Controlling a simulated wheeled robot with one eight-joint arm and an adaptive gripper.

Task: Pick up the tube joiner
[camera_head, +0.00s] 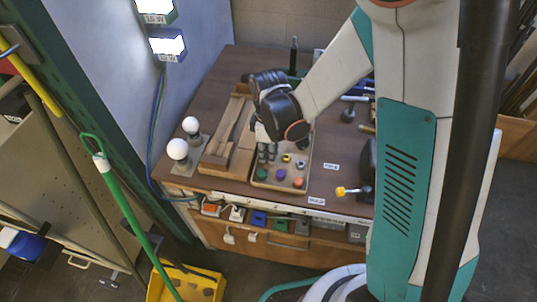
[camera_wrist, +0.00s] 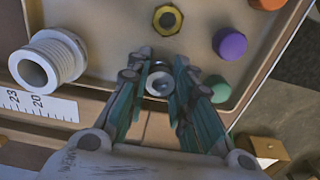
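A small silver ringed piece (camera_wrist: 159,83), which looks like the tube joiner, sits in the tray (camera_head: 262,184) in the wrist view. My gripper (camera_wrist: 159,72) is over it, with one teal finger on either side. The fingers are apart, and I see no clear contact with the piece. In the head view my gripper (camera_head: 267,154) points down at the tray's left part and hides what is under it.
The tray also holds a white threaded part (camera_wrist: 48,60), a brass nut (camera_wrist: 168,19), and purple (camera_wrist: 230,43), green (camera_wrist: 217,88) and orange (camera_wrist: 267,3) caps. A wooden holder (camera_head: 222,147) and two bulbs (camera_head: 178,149) stand left of it.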

